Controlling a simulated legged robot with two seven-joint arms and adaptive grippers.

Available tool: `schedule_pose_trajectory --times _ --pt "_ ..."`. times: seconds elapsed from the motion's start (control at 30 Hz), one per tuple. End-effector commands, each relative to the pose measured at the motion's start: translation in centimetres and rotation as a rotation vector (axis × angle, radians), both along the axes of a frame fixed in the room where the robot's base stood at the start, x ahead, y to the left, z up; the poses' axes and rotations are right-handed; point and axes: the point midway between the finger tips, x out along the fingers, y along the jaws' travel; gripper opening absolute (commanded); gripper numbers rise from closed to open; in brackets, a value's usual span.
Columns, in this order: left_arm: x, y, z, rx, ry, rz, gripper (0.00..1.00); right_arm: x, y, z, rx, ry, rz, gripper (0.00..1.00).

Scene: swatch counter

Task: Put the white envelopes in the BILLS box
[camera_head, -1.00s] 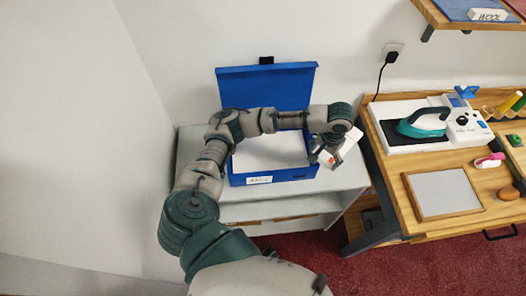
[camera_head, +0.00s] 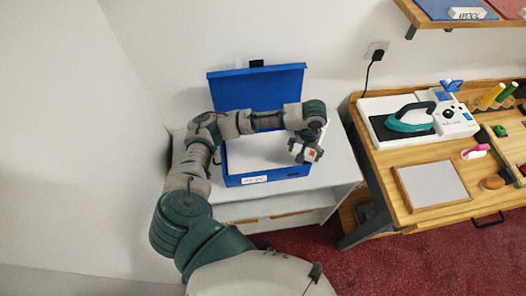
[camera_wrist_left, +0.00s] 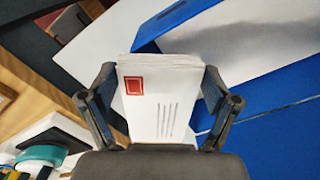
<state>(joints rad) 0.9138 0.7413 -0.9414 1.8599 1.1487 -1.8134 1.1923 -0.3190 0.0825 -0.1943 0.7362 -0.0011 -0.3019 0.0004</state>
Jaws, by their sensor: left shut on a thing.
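My left gripper (camera_head: 304,151) is shut on a stack of white envelopes (camera_wrist_left: 158,98). The top one has a red stamp and grey address lines. One finger presses each side of the stack in the left wrist view (camera_wrist_left: 158,92). The blue box (camera_head: 284,175) stands on a grey-white cabinet with its lid (camera_head: 258,88) raised. Its inside looks white, and the white label (camera_head: 255,180) on its front is too small to read. My gripper and the envelopes are above the box's right side. My forearm hides part of the box. My right gripper is not in view.
A wooden workbench (camera_head: 425,200) at the right holds a teal iron (camera_head: 410,117), a framed grey board (camera_head: 433,186) and small tools. The cabinet top (camera_head: 335,168) is bare right of the box. A wall shelf (camera_head: 425,18) hangs at the upper right.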

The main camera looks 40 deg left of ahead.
Motion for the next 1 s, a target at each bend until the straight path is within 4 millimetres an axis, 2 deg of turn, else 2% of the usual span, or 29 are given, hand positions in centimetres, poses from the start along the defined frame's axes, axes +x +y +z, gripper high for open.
schedule_pose_trajectory --times 0.3,0.57,0.67,0.83,1.0 --pt "-2.0 2.7 -0.2 0.003 0.006 0.354 0.52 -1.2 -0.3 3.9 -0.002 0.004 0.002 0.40" --pt "-3.2 4.3 -1.0 0.010 0.004 0.557 0.52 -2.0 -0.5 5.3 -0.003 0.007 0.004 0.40" --pt "-3.3 4.4 -2.1 0.012 0.006 0.579 0.52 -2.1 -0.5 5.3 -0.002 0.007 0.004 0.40" --pt "-3.4 4.4 -5.6 0.012 0.006 0.582 0.52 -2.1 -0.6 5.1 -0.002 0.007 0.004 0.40" --pt "-3.3 4.5 -7.4 0.012 0.004 0.581 0.52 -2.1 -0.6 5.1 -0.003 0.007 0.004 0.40"
